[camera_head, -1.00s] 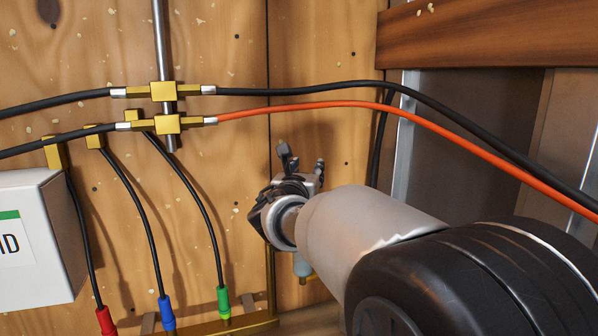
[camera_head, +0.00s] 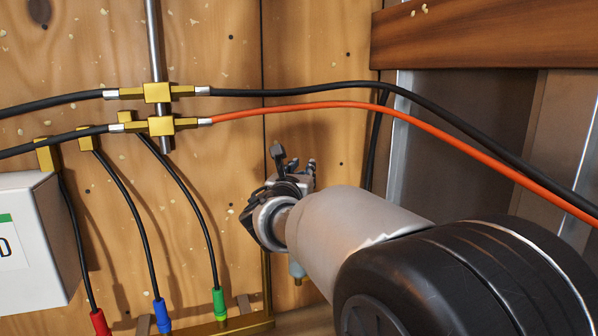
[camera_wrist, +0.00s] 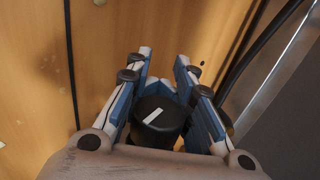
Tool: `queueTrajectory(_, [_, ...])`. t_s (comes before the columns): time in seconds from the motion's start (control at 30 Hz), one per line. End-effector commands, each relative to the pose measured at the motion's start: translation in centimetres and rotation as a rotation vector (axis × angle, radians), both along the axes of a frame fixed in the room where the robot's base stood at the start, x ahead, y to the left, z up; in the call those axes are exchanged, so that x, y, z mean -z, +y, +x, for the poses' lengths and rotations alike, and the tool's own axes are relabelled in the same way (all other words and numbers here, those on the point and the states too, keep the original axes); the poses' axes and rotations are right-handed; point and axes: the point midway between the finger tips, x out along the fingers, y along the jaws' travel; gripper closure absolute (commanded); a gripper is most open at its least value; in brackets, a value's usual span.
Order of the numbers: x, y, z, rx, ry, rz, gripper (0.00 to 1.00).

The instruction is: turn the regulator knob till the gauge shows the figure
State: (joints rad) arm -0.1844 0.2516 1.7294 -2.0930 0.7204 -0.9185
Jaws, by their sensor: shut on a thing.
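The regulator knob (camera_wrist: 157,122) is black and round with a white line mark on its face, slanting up to the right. In the wrist view it sits between the two blue-and-grey fingers of my gripper (camera_wrist: 164,60), which is shut on it. In the head view my gripper (camera_head: 293,165) is at the wooden wall, and my wrist and arm hide the knob and most of the regulator. A small bluish part (camera_head: 297,269) shows below my gripper, likely part of the regulator. No gauge face or reading shows in either view.
A black hose (camera_head: 310,89) and an orange hose (camera_head: 320,105) run from brass fittings (camera_head: 158,93) across above my arm. Thin black lines with red, blue and green ends (camera_head: 218,302) hang at left. A white box (camera_head: 35,240) stands at far left.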

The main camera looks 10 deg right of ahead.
Motion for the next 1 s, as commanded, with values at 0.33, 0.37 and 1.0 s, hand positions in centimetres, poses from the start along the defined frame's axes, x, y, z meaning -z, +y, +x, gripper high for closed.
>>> queueTrajectory(0.33, [0.0, -0.4, -0.3, 0.2, 0.01, 0.0, 1.0])
queueTrajectory(0.37, [-0.1, -0.4, -0.3, 0.226, 0.009, 0.0, 1.0])
queueTrajectory(1.0, [-0.4, -1.9, -2.2, 0.837, 0.008, -0.002, 1.0])
